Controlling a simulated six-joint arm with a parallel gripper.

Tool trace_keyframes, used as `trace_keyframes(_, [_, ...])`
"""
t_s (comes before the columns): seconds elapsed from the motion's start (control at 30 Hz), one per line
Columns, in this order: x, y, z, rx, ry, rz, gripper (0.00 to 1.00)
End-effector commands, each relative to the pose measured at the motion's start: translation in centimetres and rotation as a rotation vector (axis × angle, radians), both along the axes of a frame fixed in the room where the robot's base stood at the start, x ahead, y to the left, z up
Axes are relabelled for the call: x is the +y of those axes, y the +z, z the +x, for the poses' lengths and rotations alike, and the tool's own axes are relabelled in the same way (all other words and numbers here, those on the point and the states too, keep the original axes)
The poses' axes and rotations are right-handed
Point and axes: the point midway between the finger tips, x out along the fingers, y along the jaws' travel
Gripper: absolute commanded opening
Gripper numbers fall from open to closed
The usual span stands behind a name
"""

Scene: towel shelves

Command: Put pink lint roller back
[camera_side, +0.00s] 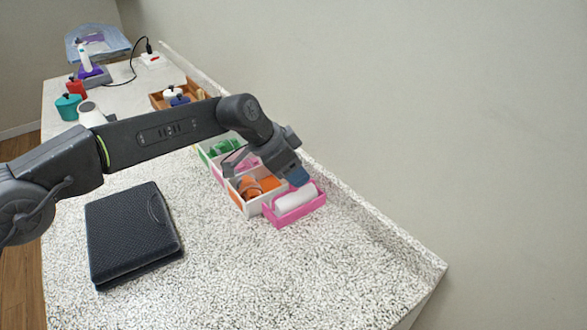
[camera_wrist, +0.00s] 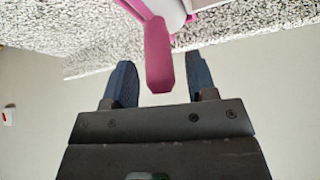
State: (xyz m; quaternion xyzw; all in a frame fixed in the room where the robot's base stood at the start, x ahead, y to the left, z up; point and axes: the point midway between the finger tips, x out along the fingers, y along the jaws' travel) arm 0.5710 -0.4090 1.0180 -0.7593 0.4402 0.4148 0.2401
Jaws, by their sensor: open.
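The lint roller's white roll (camera_side: 295,201) lies in a pink tray (camera_side: 302,216) at the near end of the row of bins in the side view. Its pink handle (camera_wrist: 157,55) shows in the wrist view, with part of the white roll (camera_wrist: 172,10) at the top edge. My gripper (camera_wrist: 159,82) is open, with one dark blue finger on each side of the handle and a visible gap to both. In the side view my gripper (camera_side: 297,174) is right above the tray's back end and hides the handle there.
White bins with orange (camera_side: 258,187) and green (camera_side: 224,147) contents stand in a row behind the tray. A wooden box (camera_side: 158,101) is farther back. A black folded case (camera_side: 132,235) lies on the speckled counter at left. A wall rises behind; the front counter is clear.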

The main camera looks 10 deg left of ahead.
Motion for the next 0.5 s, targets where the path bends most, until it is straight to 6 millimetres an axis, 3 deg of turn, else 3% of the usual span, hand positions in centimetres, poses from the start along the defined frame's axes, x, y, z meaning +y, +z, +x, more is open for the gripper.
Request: trace_keyframes(0.5, [4.5,8.1,-2.5,-0.003,0.002,-0.001,0.52])
